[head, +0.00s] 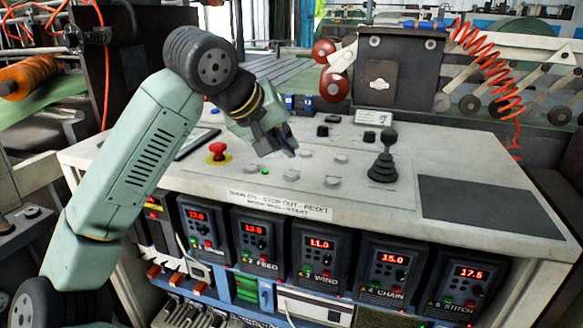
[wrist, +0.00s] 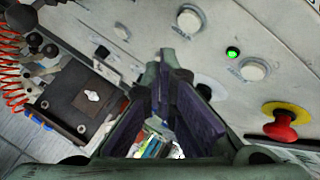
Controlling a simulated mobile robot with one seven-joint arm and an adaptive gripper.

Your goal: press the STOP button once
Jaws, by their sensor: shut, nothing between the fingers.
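Several round pale buttons sit on the sloped console top (head: 420,160). In the head view, one button (head: 292,175) is just below my gripper, with another (head: 332,182) to its right. In the wrist view, two pale buttons (wrist: 190,20) (wrist: 253,68) are clear. A further pale disc (wrist: 210,86) is partly hidden behind the fingers. The button labels are too small to read, so I cannot tell which one is STOP. My gripper (head: 288,148) is shut and empty, pointing down at the panel; its fingers (wrist: 172,68) also show in the wrist view. I see no clear contact.
A red mushroom knob (head: 217,152) on a yellow base stands left of my gripper. A green lamp (head: 265,171) is lit near the buttons. A black joystick (head: 384,160) rises to the right. A dark box (head: 400,70) with a red coiled hose (head: 480,50) stands behind.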

